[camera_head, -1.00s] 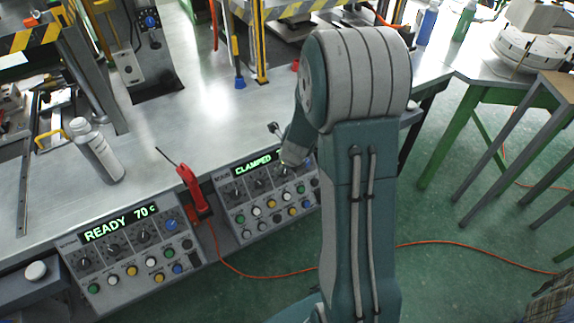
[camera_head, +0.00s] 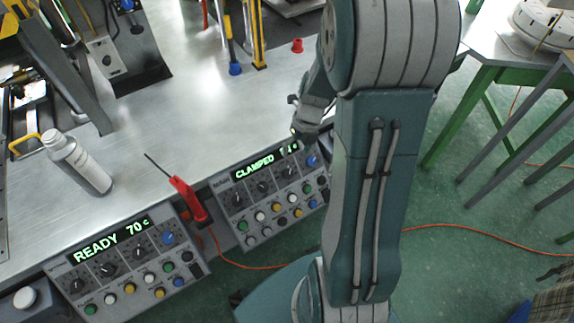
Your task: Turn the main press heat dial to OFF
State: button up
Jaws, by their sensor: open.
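Two control panels with dials stand at the table's front edge. The left panel (camera_head: 103,257) has a lit display reading READY 70 c. The right panel (camera_head: 231,214) has a lit display reading CLAMPED and further characters partly cut off by my arm. Each has a row of black dials, a blue knob and several coloured buttons. I cannot read the dial markings. My gripper (camera_head: 304,134) is open, just above the upper right of the right panel, near its blue knob (camera_head: 312,160). Whether it touches the panel cannot be told. My arm hides the panel's right edge.
A red-handled tool (camera_head: 187,197) with a thin tip lies between the panels. An orange cable (camera_head: 262,277) runs over the green floor. Green-legged tables stand at right.

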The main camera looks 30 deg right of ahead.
aim_at(289, 172)
jog(key=x, duration=1)
jog(key=shift+f, duration=0.15)
grip_shut()
